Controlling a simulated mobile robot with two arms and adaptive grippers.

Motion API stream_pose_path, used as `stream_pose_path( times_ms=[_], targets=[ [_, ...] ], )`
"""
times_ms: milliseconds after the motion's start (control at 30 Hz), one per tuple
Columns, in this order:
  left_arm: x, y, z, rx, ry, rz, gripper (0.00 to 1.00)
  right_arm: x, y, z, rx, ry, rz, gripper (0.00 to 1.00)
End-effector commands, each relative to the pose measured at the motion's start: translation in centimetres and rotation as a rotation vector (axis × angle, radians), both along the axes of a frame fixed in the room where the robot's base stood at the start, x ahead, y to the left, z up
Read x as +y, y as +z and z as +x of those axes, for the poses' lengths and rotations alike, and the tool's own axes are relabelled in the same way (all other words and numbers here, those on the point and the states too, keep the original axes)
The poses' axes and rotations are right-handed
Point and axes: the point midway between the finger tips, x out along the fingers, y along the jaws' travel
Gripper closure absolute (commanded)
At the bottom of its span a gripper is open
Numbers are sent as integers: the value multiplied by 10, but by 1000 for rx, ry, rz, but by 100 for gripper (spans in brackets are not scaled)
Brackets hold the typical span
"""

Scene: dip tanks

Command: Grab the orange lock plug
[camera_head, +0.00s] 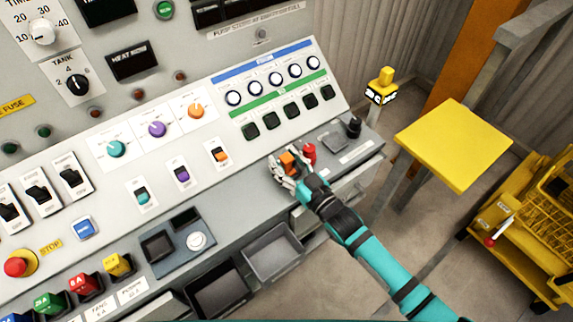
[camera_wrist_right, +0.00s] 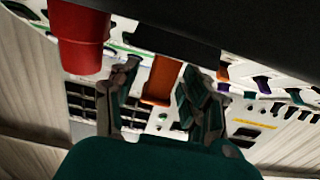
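The orange lock plug (camera_head: 288,160) sits on the grey ledge of the console in the head view. My right gripper (camera_head: 282,170) is at it, with its fingers around the plug. In the right wrist view the orange plug (camera_wrist_right: 162,82) hangs from the dark top of the picture, between the two fingers of my right gripper (camera_wrist_right: 158,88). The fingers stand apart, with a gap to the plug visible on the left; contact on the right finger is unclear. My left gripper is not in view.
A red plug (camera_head: 309,152) stands close beside the right gripper and shows large in the wrist view (camera_wrist_right: 80,38). A black knob (camera_head: 354,127) is farther right on the ledge. Open grey trays (camera_head: 272,252) lie below. A yellow stool (camera_head: 455,143) stands at right.

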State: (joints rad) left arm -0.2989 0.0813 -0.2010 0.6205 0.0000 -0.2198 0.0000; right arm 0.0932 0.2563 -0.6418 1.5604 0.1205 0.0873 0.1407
Motion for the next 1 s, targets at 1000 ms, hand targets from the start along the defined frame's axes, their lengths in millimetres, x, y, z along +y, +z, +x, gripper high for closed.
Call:
stream_pose_path(
  times_ms=[1000],
  targets=[
    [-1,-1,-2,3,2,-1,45,0,20,0,-5,0,2,100]
  ],
)
